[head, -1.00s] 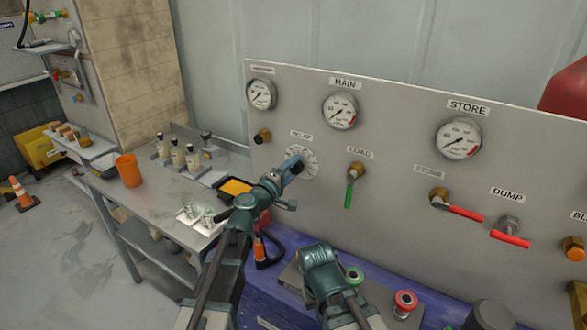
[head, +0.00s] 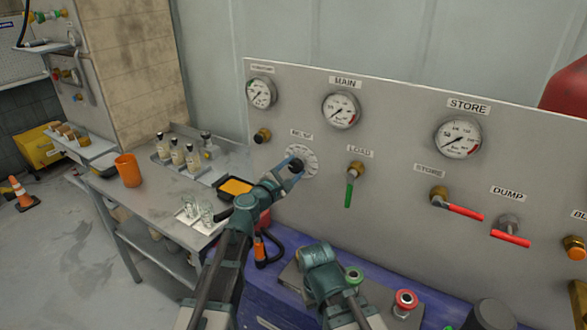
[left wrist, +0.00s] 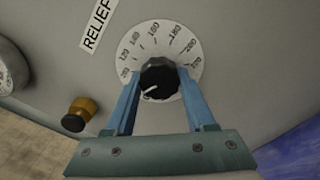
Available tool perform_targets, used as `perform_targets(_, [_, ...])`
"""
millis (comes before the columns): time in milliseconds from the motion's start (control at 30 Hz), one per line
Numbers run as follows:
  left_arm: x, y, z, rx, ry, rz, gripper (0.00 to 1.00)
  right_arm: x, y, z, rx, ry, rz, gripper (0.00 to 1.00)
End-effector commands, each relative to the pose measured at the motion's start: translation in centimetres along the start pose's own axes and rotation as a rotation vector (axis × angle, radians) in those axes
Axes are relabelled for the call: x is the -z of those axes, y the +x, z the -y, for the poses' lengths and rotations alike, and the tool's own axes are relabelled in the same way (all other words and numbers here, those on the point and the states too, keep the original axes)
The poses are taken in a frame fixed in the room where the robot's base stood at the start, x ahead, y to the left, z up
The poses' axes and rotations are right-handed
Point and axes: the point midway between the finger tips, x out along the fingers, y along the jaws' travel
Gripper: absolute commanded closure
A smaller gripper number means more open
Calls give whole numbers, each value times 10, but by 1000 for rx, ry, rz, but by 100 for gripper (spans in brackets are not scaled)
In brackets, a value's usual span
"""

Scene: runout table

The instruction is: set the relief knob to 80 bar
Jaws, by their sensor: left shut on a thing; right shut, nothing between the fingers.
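The black relief knob (head: 297,166) sits on a round white dial (head: 312,161) on the grey panel. In the left wrist view the knob (left wrist: 158,80) has a white mark pointing to the lower left, and the dial (left wrist: 153,31) carries numbers around its upper rim; the lower rim is hidden. The RELIEF label (left wrist: 98,25) is beside it. My left gripper (head: 294,163) is shut on the knob, one blue finger on each side, as the left wrist view (left wrist: 159,78) also shows. My right gripper (head: 318,256) is shut and empty, low in front of the panel.
The panel also bears gauges, such as the MAIN gauge (head: 341,110), a green LOAD lever (head: 349,194) and red levers (head: 510,239). A brass fitting (head: 262,136) is left of the dial. The bench (head: 150,207) at left holds bottles and an orange cup (head: 128,170).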

Motion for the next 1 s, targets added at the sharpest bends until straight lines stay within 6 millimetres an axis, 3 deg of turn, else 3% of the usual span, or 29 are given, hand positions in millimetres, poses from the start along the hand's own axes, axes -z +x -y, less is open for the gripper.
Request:
perform_targets(800, [0, -1, 2, 1, -103, -1, 100, 0, 1, 0, 0, 0, 0, 100])
perform_targets(833, [0, -1, 2, 1, -103, -1, 42, 0, 1, 0, 0, 0, 0, 100])
perform_targets(1000, [0, -1, 1, 1, -104, 0, 15, 0, 1, 0, 0, 0, 0, 100])
